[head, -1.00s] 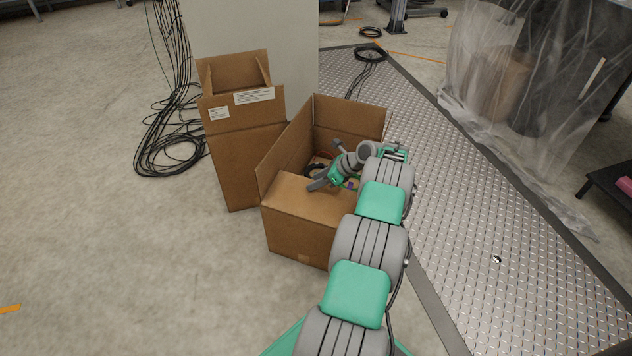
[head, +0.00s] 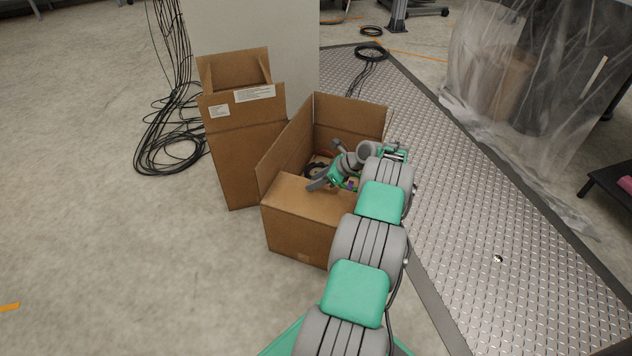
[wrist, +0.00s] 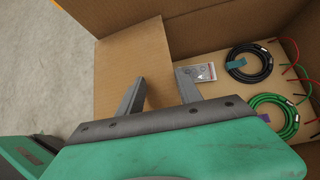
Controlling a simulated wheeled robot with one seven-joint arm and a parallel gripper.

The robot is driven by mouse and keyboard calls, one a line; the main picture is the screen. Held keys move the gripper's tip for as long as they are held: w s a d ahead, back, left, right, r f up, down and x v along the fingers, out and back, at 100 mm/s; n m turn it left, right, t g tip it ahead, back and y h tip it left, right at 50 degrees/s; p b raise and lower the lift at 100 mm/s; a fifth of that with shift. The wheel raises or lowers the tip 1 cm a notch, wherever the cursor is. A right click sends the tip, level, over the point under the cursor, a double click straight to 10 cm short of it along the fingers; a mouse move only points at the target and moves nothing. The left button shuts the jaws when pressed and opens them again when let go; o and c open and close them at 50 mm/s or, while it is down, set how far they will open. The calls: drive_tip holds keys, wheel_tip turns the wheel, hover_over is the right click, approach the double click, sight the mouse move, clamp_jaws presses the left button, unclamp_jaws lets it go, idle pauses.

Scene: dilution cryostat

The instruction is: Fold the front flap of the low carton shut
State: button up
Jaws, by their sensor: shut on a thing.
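The low carton (head: 281,237) stands open on the floor, its left and far flaps raised. Its front flap (head: 300,195) leans in over the near part of the opening; my arm hides its right part. In the wrist view the front flap (wrist: 118,70) is a plain tan panel beside the open inside. My gripper (head: 318,183) is at the flap's inner edge. In the wrist view my gripper (wrist: 162,88) has one finger over the flap and the other past its edge, with a gap between them; it is shut on the flap.
Inside the carton lie a black cable coil (wrist: 249,64), a green cable coil (wrist: 274,117) and a small clear bag (wrist: 197,72). A tall carton (head: 245,160) stands close on the left. Floor at the front left is clear.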

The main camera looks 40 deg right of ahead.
drive_tip(key=shift+s+a+f, duration=0.15)
drive_tip(key=shift+a, duration=0.05)
